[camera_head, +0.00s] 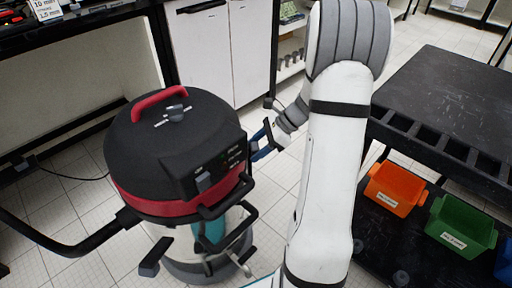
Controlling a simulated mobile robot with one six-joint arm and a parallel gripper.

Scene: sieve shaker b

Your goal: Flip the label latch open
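A drum-shaped machine (168,136) with a black lid, red band and red top handle stands on the floor at left centre. Its control box carries small markings and a grey piece (204,181). Black bar-like parts (232,205) stick out below the box, and a dark paddle-shaped part (154,257) hangs lower left. I cannot tell which part is the label latch. My gripper (258,143), with blue fingers, is just right of the control box, at about its height. Contact and finger opening are too small to make out. My white arm hides the area behind it.
A black table (450,95) stands at right, with an orange bin (396,188) and a green bin (461,222) below its top. White cabinets (222,50) and a dark bench (75,33) are behind. A black hose (70,249) runs left from the machine. Tiled floor is clear behind it.

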